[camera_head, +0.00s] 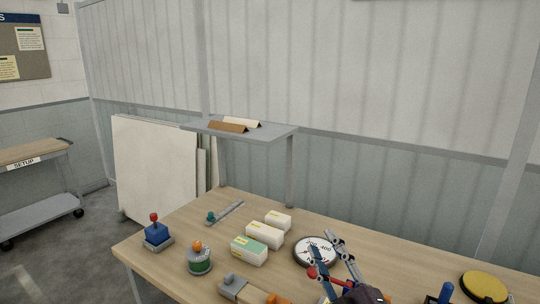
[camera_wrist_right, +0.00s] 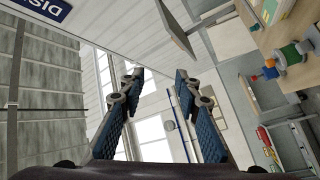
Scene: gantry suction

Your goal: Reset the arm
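My right gripper (camera_head: 322,244) rises from the bottom of the head view, over the front part of the wooden workbench (camera_head: 190,222). In the head view its fingers overlap a round dial gauge (camera_head: 301,251); I cannot tell the height between them. In the right wrist view the two blue-padded fingers (camera_wrist_right: 160,74) stand apart with nothing between them. That view is tilted and looks out at the room's walls and windows. My left gripper is in neither view.
The bench holds a blue joystick box (camera_head: 158,234), a green spool with an orange knob (camera_head: 199,262), several white-and-green boxes (camera_head: 264,234) and a yellow round pad (camera_head: 484,287). A raised grey shelf (camera_head: 270,133) stands behind. A cart (camera_head: 40,154) is at far left.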

